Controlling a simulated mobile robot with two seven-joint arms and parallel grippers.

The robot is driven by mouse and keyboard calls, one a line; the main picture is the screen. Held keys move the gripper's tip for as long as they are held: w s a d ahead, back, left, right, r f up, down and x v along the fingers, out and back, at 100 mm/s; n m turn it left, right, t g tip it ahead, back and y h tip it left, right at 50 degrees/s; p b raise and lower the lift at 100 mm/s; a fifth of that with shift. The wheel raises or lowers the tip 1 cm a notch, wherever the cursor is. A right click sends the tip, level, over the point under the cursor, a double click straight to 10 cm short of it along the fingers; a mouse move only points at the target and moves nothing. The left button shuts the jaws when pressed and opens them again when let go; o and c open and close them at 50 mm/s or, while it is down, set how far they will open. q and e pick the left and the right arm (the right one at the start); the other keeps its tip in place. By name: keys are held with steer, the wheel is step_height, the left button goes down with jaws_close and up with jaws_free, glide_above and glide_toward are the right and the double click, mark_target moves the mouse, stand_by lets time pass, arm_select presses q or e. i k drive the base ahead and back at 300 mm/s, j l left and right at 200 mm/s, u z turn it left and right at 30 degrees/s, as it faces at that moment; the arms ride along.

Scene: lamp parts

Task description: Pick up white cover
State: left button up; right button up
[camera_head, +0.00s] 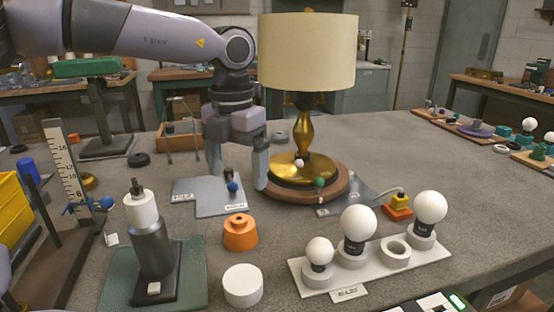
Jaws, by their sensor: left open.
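A plain white round piece (243,286), short and drum-shaped, stands on the grey table at the front middle; it looks like the white cover. My left gripper (238,180) points down over the table, just left of the lamp base, with its fingers apart and nothing seen between them. The white piece is well in front of the gripper, apart from it. My right gripper is out of view.
An orange knob piece (240,233) stands behind the white piece. A white rack (375,268) with several bulbs is to its right, and a dark cylinder stand (154,250) to its left. The lamp shade (308,52) rises close beside my left gripper.

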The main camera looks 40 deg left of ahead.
mark_target(244, 283)
steer(key=k+l, duration=1.15)
steer(key=l, duration=0.3)
